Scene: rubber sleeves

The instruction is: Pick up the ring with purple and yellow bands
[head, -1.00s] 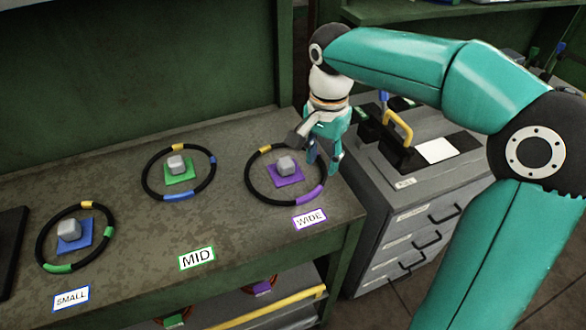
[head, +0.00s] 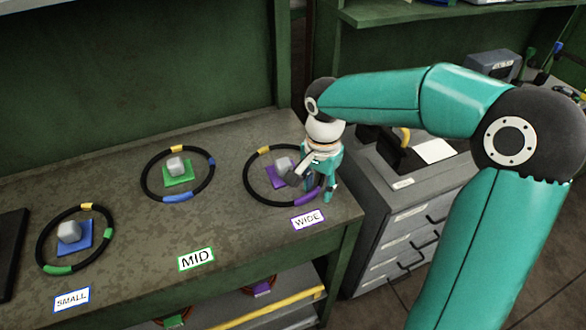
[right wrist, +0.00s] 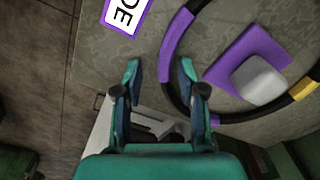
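The black ring with purple and yellow bands (head: 248,183) lies flat on the bench around a purple pad with a grey block (head: 283,164). Its purple band (right wrist: 180,31) shows in the right wrist view. My right gripper (head: 320,190) is low over the ring's right side, pointing down. In the right wrist view the right gripper (right wrist: 160,70) is open, with one finger over the inside of the ring and the other outside it. The rim shows between the fingers; I cannot tell whether they touch it. My left gripper is not in view.
Two other black rings lie to the left, one around a green pad (head: 178,180) and one around a blue pad (head: 74,248). A WIDE label (head: 308,220) lies near the bench's front edge. A grey drawer cabinet (head: 410,215) stands right of the bench.

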